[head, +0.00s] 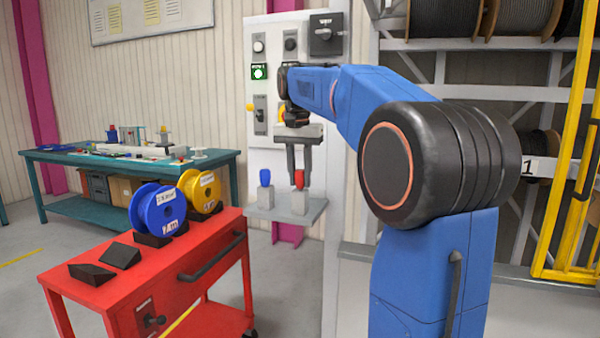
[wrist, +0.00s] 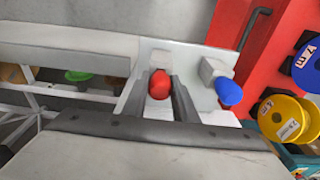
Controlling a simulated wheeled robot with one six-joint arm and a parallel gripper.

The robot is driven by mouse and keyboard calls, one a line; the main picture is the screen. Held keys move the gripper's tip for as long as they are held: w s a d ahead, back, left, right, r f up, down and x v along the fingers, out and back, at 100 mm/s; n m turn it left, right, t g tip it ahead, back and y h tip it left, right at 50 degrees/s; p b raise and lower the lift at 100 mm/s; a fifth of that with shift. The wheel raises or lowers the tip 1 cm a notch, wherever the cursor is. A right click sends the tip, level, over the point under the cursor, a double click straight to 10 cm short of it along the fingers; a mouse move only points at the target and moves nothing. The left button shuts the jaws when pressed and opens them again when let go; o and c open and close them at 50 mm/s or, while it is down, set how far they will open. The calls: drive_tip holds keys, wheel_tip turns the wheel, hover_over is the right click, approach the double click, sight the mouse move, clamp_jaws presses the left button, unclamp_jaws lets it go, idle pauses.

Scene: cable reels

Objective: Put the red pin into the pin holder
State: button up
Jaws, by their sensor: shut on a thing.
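The red pin (head: 299,178) stands upright at the right-hand grey block of the pin holder (head: 300,202), on a small light shelf. My gripper (head: 299,172) points down from above with its fingers at the red pin, shut on it. In the wrist view the red pin (wrist: 159,85) sits between the two fingers (wrist: 160,92). Whether its lower end is fully seated in the block is hidden. A blue pin (head: 265,177) stands in the left-hand block; it also shows in the wrist view (wrist: 229,92).
A white panel (head: 259,130) with switches and a green-lit indicator (head: 259,72) rises behind the shelf. A red cart (head: 150,265) with blue (head: 157,209) and yellow reels (head: 202,190) stands at left. Racks with cable drums are at right.

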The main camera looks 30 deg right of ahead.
drive_tip(key=shift+f, duration=0.15)
drive_tip(key=o, duration=1.1)
drive_tip(key=r, duration=0.5)
drive_tip(key=s+a+r, duration=0.1)
drive_tip(key=r, duration=1.1)
drive_tip(key=shift+s+a+r, duration=0.15)
drive_tip(key=shift+s+a, duration=0.05)
drive_tip(key=shift+a, duration=0.15)
